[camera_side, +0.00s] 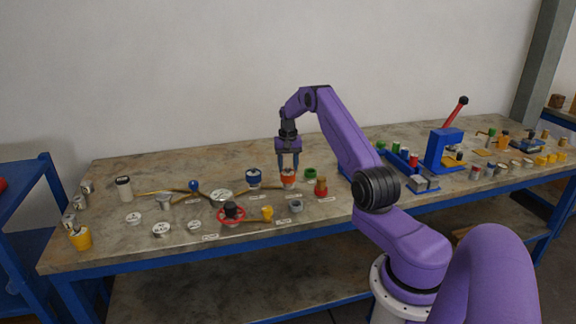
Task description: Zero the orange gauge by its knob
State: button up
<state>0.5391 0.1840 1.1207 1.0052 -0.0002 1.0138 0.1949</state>
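The orange gauge (288,181) stands on the workbench near its middle, among small fittings. Its knob cannot be made out at this size; the gripper covers the top of the gauge. My gripper (288,167) points straight down directly over the orange gauge, with its two fingers apart. The fingertips are at about the height of the gauge's top. I cannot tell whether they touch it.
A blue gauge-like part (253,178) stands close to the left, and a green ring (310,174) close to the right. A red-and-brass part (321,187) and a red handwheel (231,213) are nearer the front. A blue press (444,150) stands at right.

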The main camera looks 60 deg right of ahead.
notch_tip(320, 180, up, 17)
jog(key=shift+r, duration=0.2)
dwell(0.6)
dwell(0.3)
